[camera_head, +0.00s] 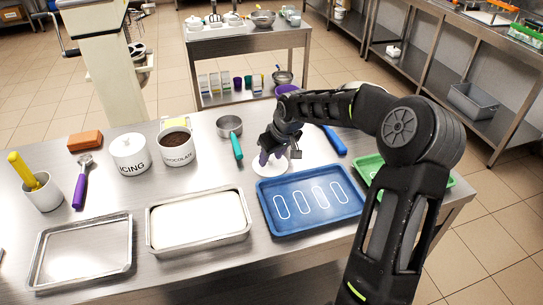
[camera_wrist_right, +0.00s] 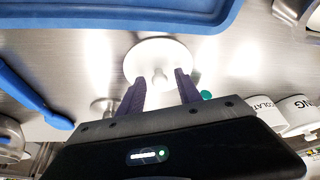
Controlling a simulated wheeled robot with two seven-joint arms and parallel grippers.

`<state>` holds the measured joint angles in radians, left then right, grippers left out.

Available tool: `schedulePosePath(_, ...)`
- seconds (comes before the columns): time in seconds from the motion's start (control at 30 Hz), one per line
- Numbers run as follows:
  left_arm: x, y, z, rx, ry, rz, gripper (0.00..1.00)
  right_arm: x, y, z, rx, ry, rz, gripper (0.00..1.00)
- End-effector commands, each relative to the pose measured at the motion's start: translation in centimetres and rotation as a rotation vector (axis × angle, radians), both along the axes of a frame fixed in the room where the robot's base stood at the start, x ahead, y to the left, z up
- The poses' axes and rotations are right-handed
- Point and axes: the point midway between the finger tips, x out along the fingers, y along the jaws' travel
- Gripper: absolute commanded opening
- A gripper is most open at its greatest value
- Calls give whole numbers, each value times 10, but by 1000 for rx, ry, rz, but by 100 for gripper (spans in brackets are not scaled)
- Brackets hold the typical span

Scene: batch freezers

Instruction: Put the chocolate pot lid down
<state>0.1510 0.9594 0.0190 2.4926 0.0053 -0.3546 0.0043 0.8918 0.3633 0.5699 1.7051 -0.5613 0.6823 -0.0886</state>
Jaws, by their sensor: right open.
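The white chocolate pot lid (camera_head: 257,168) lies flat, knob up, on the steel table, just behind the blue tray; it also shows in the wrist view (camera_wrist_right: 158,55). My right gripper (camera_head: 272,157) is above the lid and hides part of it. In the wrist view its two purple fingers (camera_wrist_right: 160,88) are apart, one on each side of the knob (camera_wrist_right: 160,78), with a gap around it. The chocolate pot (camera_head: 178,155) stands uncovered, with dark chocolate visible inside. My left gripper is not in view.
The blue tray (camera_head: 308,225) with white outlines is in front of the lid. The icing pot (camera_head: 131,165) stands left of the chocolate pot. A pan with a teal handle (camera_head: 237,146) and a blue-handled tool (camera_head: 334,141) lie nearby. A cream-filled tray (camera_head: 198,252) is at front left.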

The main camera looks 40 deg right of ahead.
Motion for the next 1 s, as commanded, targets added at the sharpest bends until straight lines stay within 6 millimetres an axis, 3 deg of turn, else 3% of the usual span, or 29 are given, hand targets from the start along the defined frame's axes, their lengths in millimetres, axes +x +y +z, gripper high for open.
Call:
schedulePosePath(0.27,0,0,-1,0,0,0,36,-9,-1,24,-2,-2,-2,41)
schedulePosePath(0.7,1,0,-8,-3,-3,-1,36,-41,0,102,-3,-2,-1,41)
schedulePosePath(1.0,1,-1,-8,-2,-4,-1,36,-46,1,114,1,0,0,41)
